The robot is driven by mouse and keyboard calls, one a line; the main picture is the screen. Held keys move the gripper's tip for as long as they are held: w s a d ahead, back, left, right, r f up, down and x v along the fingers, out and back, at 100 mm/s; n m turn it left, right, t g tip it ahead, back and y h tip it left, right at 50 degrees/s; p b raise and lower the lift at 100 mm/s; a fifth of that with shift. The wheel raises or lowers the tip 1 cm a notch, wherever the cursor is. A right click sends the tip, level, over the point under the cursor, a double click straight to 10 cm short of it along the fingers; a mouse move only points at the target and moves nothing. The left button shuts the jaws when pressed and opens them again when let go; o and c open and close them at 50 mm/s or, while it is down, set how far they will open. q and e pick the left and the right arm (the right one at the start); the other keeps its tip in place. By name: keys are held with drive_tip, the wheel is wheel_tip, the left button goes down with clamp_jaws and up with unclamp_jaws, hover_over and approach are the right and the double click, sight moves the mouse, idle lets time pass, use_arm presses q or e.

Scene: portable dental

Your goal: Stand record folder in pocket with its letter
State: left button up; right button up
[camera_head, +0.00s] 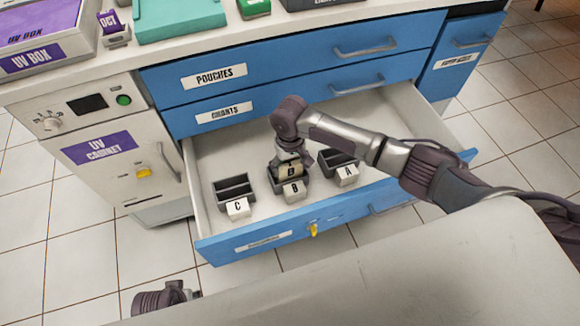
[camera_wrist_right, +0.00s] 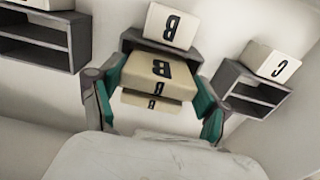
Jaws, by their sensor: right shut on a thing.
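My right gripper (camera_wrist_right: 158,95) is shut on a cream record folder (camera_wrist_right: 155,78) marked B, with a teal-lined finger on each side of it. In the head view the folder (camera_head: 290,170) is at the dark pocket (camera_head: 273,184) behind the B label (camera_head: 293,192). The gripper covers part of it, and I cannot tell how deep it sits in the pocket. The pocket with the C label (camera_head: 238,208) is to the left and the one with the A label (camera_head: 346,176) to the right; both look empty. My left gripper (camera_head: 165,298) is at the lower left edge, its fingers not clear.
The pockets stand in an open white drawer (camera_head: 212,160) with a blue front (camera_head: 290,230). Closed drawers marked POUCHES (camera_head: 213,76) and CHARTS (camera_head: 224,112) are above it. The UV cabinet (camera_head: 110,150) stands to the left. Bare drawer floor lies around the pockets.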

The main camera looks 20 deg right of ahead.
drive_tip(key=shift+f, duration=0.1)
drive_tip(key=shift+f, duration=0.55)
drive_tip(key=o, duration=1.2)
drive_tip(key=shift+o, duration=0.2)
